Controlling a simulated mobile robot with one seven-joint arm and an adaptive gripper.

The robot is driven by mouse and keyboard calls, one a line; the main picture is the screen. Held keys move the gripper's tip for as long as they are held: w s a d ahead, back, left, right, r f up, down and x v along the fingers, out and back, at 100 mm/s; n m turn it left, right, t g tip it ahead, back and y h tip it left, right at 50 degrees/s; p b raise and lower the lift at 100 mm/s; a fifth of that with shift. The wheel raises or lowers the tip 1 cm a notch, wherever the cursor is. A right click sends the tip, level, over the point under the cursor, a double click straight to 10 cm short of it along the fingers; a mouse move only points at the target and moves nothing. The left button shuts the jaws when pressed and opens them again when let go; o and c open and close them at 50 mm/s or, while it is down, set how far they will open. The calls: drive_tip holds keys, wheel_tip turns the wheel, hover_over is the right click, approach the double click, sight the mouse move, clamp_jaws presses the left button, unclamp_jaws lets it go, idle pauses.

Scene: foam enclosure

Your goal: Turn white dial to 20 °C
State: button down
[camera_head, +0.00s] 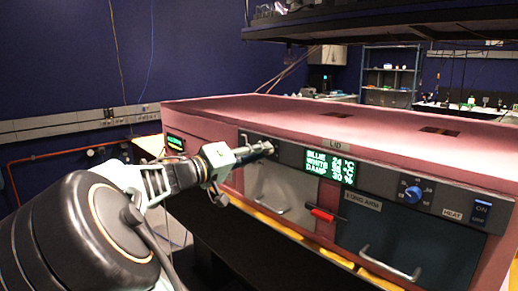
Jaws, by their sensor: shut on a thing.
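My gripper (264,149) reaches the left part of the dark control panel on the pink enclosure. It is shut on what appears to be the white dial, which is mostly hidden behind the fingers. Its scale and pointer cannot be read. A green-lit display (330,168) to the right of the gripper has lines for BLUE, WHITE and DAMP. The blue line seems to read 24 °C; the white value is too small to read surely.
A blue dial (412,194) and a HEAT switch (481,211) sit further right on the panel. Below are a red latch (322,215) and two doors with handles, a light one (281,190) and a dark one (390,240). A dark shelf overhangs the back right.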

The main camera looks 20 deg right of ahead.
drive_tip(key=shift+n+p, duration=6.3)
drive_tip(key=shift+n, duration=0.8)
drive_tip(key=shift+f+n, duration=0.15)
drive_tip(key=shift+n, duration=0.15)
drive_tip(key=c, duration=1.7)
unclamp_jaws()
drive_tip(key=shift+c, duration=0.2)
drive_tip(key=shift+a, duration=0.1)
drive_tip(key=v, duration=1.2)
